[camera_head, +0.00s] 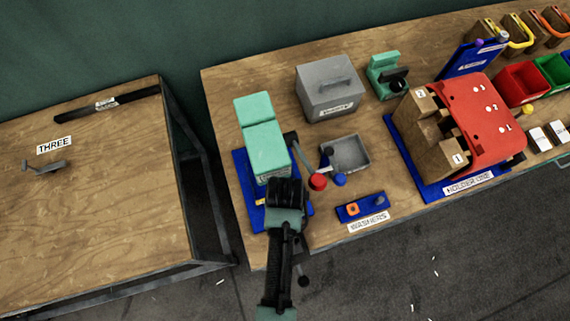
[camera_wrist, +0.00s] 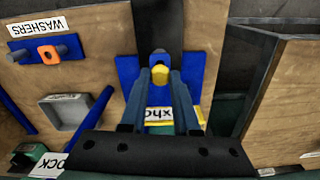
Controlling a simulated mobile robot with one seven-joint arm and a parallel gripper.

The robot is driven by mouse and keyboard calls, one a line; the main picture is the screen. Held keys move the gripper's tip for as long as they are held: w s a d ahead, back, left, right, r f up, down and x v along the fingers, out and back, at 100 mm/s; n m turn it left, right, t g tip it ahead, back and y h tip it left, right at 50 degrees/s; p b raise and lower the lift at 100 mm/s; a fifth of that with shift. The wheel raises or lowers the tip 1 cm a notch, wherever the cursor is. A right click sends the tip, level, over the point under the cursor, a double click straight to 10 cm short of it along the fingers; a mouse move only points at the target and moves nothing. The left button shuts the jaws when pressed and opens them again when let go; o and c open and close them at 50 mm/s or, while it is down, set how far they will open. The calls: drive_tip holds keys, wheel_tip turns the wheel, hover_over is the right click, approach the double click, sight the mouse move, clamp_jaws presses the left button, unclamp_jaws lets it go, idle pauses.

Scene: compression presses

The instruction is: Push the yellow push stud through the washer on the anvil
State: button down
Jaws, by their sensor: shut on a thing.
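My gripper (camera_wrist: 161,84) points down at the blue base (camera_head: 299,222) of the teal press (camera_head: 265,150). In the wrist view its fingers close on the yellow push stud (camera_wrist: 161,74). Just beyond the stud is a small rounded grey and blue piece (camera_wrist: 158,57) on the blue base (camera_wrist: 127,70). I cannot tell whether this piece is the anvil or a washer, or whether the stud touches it. In the head view my gripper (camera_head: 286,186) hides the stud and the anvil area.
A red knob (camera_head: 317,182) and a blue knob (camera_head: 340,180) stand close right of the press. A grey tray (camera_head: 349,153) and a blue washer holder (camera_head: 362,207) with an orange washer (camera_head: 352,209) lie farther right. A gap separates this bench from the left table (camera_head: 110,190).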

drive_tip(key=shift+f+b, duration=0.95)
drive_tip(key=shift+f, duration=0.6)
drive_tip(key=c, duration=0.6)
unclamp_jaws()
drive_tip(key=shift+o, duration=0.2)
wheel_tip(320, 180, up, 13)
drive_tip(key=b, duration=0.1)
drive_tip(key=shift+b, duration=0.3)
